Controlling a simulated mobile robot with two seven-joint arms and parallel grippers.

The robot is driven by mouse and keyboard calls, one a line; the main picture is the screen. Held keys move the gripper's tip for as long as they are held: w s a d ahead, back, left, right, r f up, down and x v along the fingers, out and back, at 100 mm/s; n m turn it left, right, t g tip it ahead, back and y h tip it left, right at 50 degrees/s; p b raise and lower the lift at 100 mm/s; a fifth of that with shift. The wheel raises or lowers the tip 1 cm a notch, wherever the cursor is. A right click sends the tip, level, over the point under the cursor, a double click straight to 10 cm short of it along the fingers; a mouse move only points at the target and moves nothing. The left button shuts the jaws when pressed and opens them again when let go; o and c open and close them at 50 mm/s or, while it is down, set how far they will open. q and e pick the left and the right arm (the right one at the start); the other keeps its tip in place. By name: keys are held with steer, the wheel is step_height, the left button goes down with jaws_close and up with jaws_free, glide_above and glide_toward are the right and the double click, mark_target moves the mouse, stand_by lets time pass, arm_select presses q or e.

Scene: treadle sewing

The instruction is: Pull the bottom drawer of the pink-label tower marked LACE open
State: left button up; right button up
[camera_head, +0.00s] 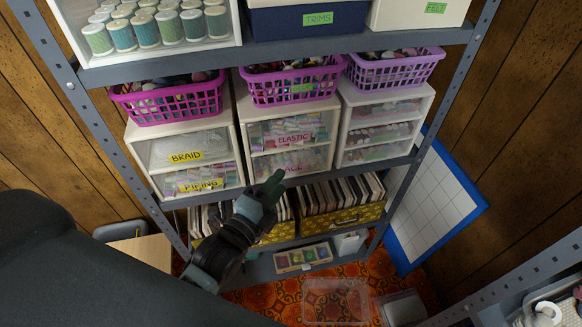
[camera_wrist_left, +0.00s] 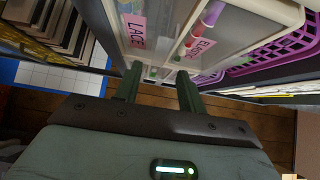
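The pink-label tower (camera_head: 241,115) is the middle white unit on the shelf. Its top drawer (camera_head: 318,128) is marked ELASTIC and its bottom drawer (camera_head: 318,158) is marked LACE; both look shut. The LACE label (camera_head: 291,169) is partly hidden by my left gripper (camera_head: 272,186), which is in front of the tower's lower left part. In the left wrist view the LACE label (camera_wrist_left: 136,31) and the ELASTIC label (camera_wrist_left: 200,53) show beyond the fingers. My left gripper (camera_wrist_left: 158,84) is open with nothing between its fingers; contact with the drawer cannot be told. My right gripper is not in view.
A yellow-label tower (camera_head: 160,178) stands left and another drawer tower (camera_head: 345,128) right. Purple baskets (camera_head: 290,94) sit on top. Yellow boxes of cards (camera_head: 345,219) fill the shelf below. A blue-edged white board (camera_head: 435,205) leans at right.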

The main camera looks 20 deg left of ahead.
mark_target(294, 165)
arm_select(q)
steer(key=w, duration=0.3)
steer(key=w+d, duration=0.1)
steer(key=w, duration=0.2)
steer(key=shift+w+d, duration=0.15)
steer(key=shift+c, duration=0.3)
jaws_close()
